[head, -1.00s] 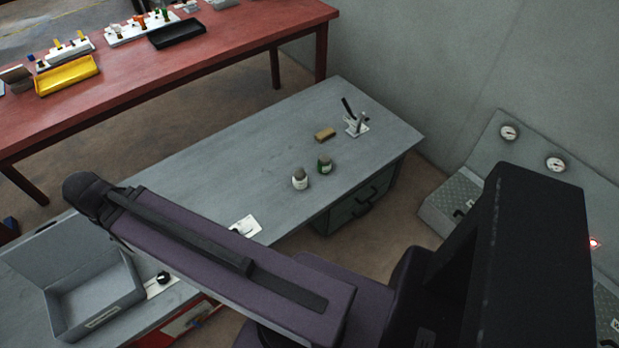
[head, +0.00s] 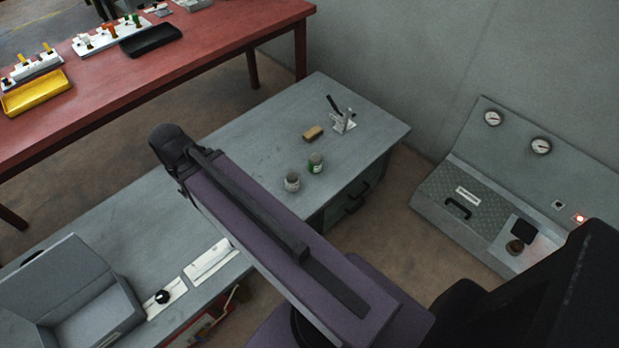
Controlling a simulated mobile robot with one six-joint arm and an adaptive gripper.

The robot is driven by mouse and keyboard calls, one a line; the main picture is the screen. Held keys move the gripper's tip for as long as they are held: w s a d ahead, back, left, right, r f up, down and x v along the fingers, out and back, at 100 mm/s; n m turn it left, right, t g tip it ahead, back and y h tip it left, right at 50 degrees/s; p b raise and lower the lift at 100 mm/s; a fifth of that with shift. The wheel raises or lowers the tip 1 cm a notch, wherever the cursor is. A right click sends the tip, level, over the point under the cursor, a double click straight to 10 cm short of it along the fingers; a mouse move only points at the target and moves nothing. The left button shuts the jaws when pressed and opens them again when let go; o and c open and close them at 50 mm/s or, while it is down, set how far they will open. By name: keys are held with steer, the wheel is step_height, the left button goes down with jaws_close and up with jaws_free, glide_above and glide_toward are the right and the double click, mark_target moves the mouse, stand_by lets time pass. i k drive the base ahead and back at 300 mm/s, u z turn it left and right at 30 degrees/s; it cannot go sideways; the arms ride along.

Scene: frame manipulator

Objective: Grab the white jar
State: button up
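The white jar (head: 292,182) stands upright on the grey workbench (head: 240,130), with a dark grey top. A green jar (head: 316,162) stands just behind it to the right, close but apart. My arm reaches over the bench from the lower right, and its far end is left of the white jar. My gripper's fingers are not visible in the head view, so I cannot see whether they are open or shut.
A tan block (head: 312,133) and a white stand with a dark lever (head: 343,123) are behind the jars. An open grey case (head: 88,300) and white plates (head: 210,262) are at the lower left. A red table (head: 180,75) is behind. A gauge panel (head: 510,160) is at right.

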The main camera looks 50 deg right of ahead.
mark_target(292, 181)
steer(key=z, duration=1.1)
steer(key=k, duration=0.95)
steer(key=u, duration=0.05)
steer(key=i, duration=0.8)
steer(key=z, duration=0.05)
